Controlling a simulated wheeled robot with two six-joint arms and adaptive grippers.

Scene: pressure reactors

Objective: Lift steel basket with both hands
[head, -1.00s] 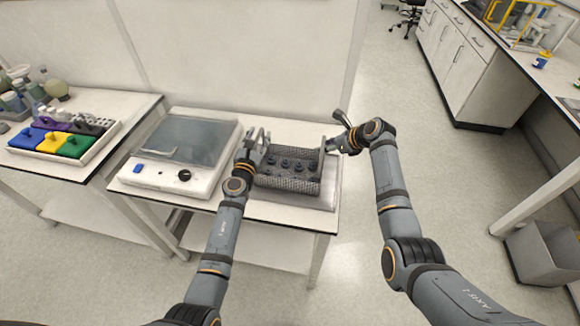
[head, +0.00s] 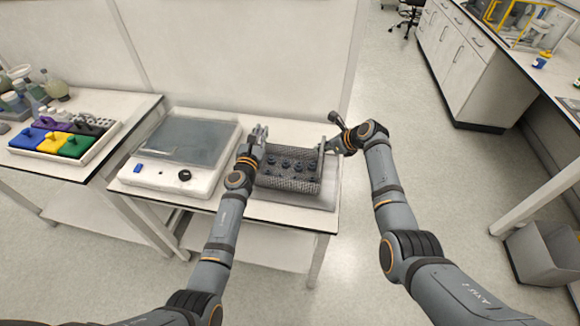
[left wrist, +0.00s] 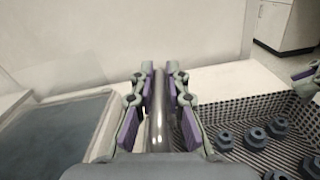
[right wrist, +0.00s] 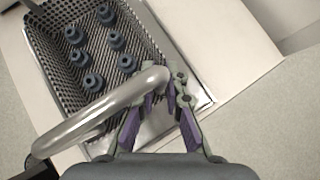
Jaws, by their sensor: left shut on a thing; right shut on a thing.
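The steel basket (head: 288,184) is a dark mesh box at the right of the middle bench, holding several dark blue-grey reactors (head: 285,165). My left gripper (head: 260,136) is shut on its left handle, a shiny bar (left wrist: 158,112) upright between the fingers in the left wrist view. My right gripper (head: 327,146) is shut on the right handle, a curved steel bar (right wrist: 105,105) reaching between the fingertips in the right wrist view. The basket looks level. I cannot tell whether its underside touches the grey plate (head: 318,203) below.
A white device with a glassy lid (head: 180,150) stands close left of the basket. A rack of coloured blocks (head: 62,142) is on the far-left bench. The wall is behind; open floor lies to the right, before another counter (head: 465,65).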

